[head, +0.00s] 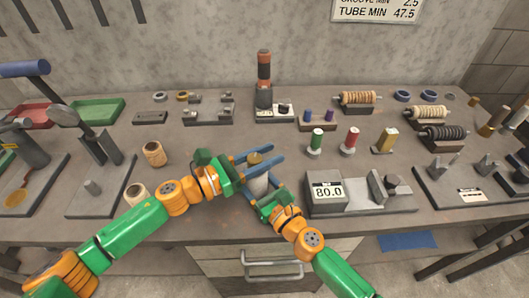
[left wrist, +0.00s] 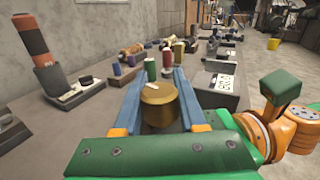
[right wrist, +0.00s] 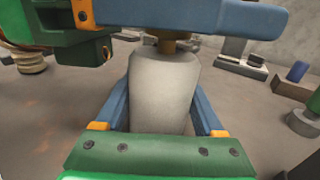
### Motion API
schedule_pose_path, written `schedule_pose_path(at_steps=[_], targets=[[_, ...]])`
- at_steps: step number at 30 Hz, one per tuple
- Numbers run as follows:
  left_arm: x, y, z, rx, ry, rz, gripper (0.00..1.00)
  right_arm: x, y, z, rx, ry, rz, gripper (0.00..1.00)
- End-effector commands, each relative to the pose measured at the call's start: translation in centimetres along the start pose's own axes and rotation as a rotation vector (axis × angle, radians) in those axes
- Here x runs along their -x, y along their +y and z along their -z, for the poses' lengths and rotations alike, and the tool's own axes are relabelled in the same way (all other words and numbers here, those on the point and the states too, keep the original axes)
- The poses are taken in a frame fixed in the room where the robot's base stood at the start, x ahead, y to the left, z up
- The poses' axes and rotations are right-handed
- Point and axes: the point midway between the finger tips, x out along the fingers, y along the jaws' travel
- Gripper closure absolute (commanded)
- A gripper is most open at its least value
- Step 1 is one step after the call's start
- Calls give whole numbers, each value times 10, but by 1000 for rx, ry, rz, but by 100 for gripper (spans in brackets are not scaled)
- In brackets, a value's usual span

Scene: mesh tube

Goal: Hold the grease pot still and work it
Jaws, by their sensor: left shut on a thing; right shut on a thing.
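The grease pot has a pale grey body (right wrist: 163,92) and a brass cap (left wrist: 159,105) with a small white mark on top. It stands upright near the bench's front edge, and its cap also shows in the head view (head: 254,158). My left gripper (head: 262,157) is shut on the brass cap from the left, one blue finger on each side. My right gripper (head: 262,190) is shut on the grey body below, coming from the front right. In the right wrist view, the left gripper's finger crosses above the body and hides most of the cap.
A gauge block reading 80.0 (head: 327,192) stands close to the right of the pot. Green (head: 316,141) and red (head: 350,141) spools stand behind it. Two tan spools (head: 154,153) are at left. A tall orange-and-dark tube (head: 264,75) stands at the back.

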Motion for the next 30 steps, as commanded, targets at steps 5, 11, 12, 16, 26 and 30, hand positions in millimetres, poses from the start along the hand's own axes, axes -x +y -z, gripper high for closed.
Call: schedule_pose_path(at_steps=[5, 11, 12, 16, 26, 30], targets=[[0, -2, -1, 4, -1, 138, 100, 0, 2, 0, 1, 0, -6, 100], [0, -6, -1, 7, -1, 269, 100, 0, 2, 0, 1, 0, -7, 100], [0, -6, -1, 7, 0, 289, 100, 0, 2, 0, 1, 0, -7, 100], [1, -8, -1, 8, 0, 345, 100, 0, 3, 0, 2, 0, -8, 100], [2, -11, -1, 13, 0, 408, 100, 0, 3, 0, 2, 0, -8, 100], [3, -12, -1, 14, 0, 413, 100, 0, 3, 0, 2, 0, -8, 100]])
